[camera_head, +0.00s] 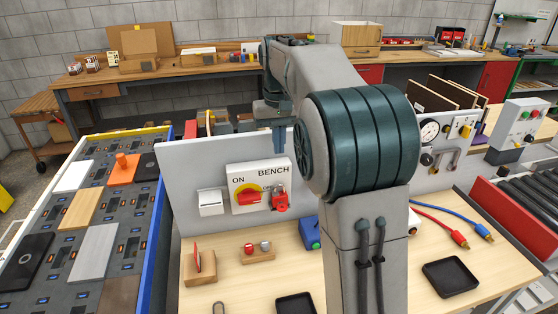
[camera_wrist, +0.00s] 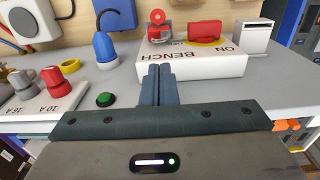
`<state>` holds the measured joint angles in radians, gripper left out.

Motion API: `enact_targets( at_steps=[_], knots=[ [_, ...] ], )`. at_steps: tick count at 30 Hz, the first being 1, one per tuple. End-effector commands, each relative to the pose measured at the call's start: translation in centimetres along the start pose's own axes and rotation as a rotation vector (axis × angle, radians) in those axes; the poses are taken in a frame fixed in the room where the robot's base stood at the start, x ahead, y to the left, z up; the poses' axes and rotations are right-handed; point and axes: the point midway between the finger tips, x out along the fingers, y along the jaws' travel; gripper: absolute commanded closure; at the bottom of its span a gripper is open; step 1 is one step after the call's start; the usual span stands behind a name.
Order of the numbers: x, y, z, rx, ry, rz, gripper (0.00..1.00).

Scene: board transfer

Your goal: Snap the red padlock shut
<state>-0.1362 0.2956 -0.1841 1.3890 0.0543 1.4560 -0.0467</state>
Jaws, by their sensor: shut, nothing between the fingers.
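The red padlock (camera_head: 281,203) hangs at the right side of the white BENCH switch box (camera_head: 246,206), beside the red handle (camera_head: 249,198) on its yellow disc. In the wrist view the picture is upside down; the padlock (camera_wrist: 158,16) shows beyond the box's near edge, and the red handle (camera_wrist: 205,31) is to its right. I cannot tell whether its shackle is seated. My gripper (camera_head: 279,142) points down above the box, near the panel's top edge. In the wrist view its fingers (camera_wrist: 158,84) are together, empty and apart from the padlock.
The upright grey panel (camera_head: 195,165) carries a white cover (camera_head: 210,202) left of the box. Below it, a wooden block (camera_head: 257,253) with small knobs and a black tray (camera_head: 296,304) lie on the bench.

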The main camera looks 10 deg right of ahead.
Motion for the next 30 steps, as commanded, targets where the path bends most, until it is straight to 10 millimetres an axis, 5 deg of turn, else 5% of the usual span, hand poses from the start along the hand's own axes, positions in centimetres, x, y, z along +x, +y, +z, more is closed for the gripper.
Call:
enact_targets(
  at_steps=[8, 22, 30],
  knots=[
    [-3.5, 0.0, 0.0, 0.001, 0.000, 0.000, 1.00],
    [-3.9, 0.1, 0.1, 0.001, 0.001, -0.001, 1.00],
    [-3.5, 0.5, 4.2, 0.008, 0.043, -0.019, 1.00]
  ],
)
